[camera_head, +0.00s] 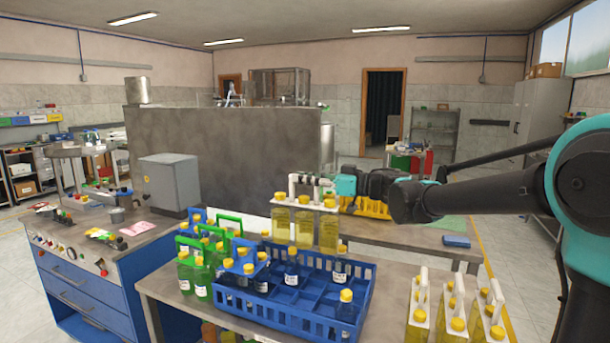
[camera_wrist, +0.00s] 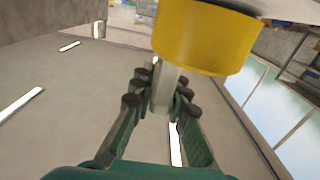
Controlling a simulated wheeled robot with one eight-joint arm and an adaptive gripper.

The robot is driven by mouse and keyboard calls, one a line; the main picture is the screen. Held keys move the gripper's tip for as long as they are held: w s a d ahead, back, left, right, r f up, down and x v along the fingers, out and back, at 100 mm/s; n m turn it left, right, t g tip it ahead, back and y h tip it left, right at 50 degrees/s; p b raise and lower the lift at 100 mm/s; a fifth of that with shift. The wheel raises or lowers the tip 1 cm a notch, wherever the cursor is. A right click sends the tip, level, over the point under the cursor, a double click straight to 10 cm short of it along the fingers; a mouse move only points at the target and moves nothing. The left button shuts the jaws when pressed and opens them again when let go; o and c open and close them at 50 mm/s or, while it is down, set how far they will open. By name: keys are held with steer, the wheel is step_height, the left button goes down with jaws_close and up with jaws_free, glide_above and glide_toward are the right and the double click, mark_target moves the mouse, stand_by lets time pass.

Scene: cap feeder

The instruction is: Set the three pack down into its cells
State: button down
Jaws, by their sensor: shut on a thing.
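My gripper (camera_head: 318,184) is shut on the white handle of a three pack of yellow bottles (camera_head: 304,226). The pack hangs upright in the head view, its bottoms seen above or behind the back rim of the blue crate (camera_head: 280,321). I cannot tell which. The crate has divided cells, with empty ones in its middle and right. In the wrist view my fingers (camera_wrist: 160,92) close around the white handle (camera_wrist: 166,88), and a yellow cap (camera_wrist: 204,38) is close to the camera.
The crate holds a blue-carrier pack (camera_head: 244,266) and dark bottles (camera_head: 291,267), with another bottle (camera_head: 345,308) front right. Green-carrier packs (camera_head: 196,268) stand at its left. More yellow packs (camera_head: 452,308) stand on the table to the right.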

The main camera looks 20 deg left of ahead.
mark_target(313, 219)
steer(key=shift+f, duration=11)
steer(key=c, duration=1.4)
jaws_free()
step_height(313, 219, up, 10)
